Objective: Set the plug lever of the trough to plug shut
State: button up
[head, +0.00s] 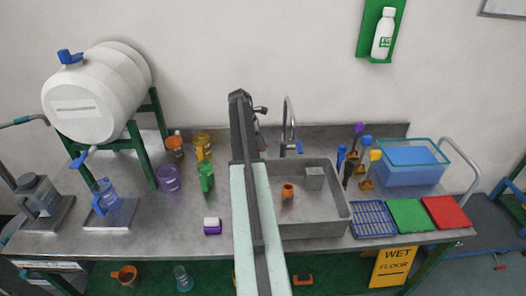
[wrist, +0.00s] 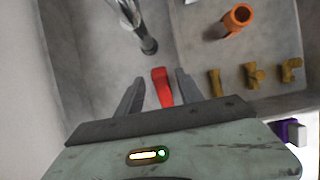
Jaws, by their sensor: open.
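A red lever-like piece (wrist: 161,86) stands between my fingers in the wrist view; it looks like the plug lever. My gripper (wrist: 158,88) is open, one finger on each side of it. I cannot tell whether either finger touches it. The grey sink-like trough (head: 342,215) is right of my arm in the head view, and its grey inside fills the upper wrist view (wrist: 195,45). My arm hides the trough's left edge and most of my gripper in the head view.
Several yellow pieces (wrist: 254,76) sit right of my gripper in the wrist view. A purple-and-white block (head: 212,226) lies left of my arm.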

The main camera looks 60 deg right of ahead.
jog(key=shift+x, duration=0.8)
jog(key=shift+r, duration=0.1)
grip_shut()
jog(key=shift+w, duration=0.1)
dwell(0.5)
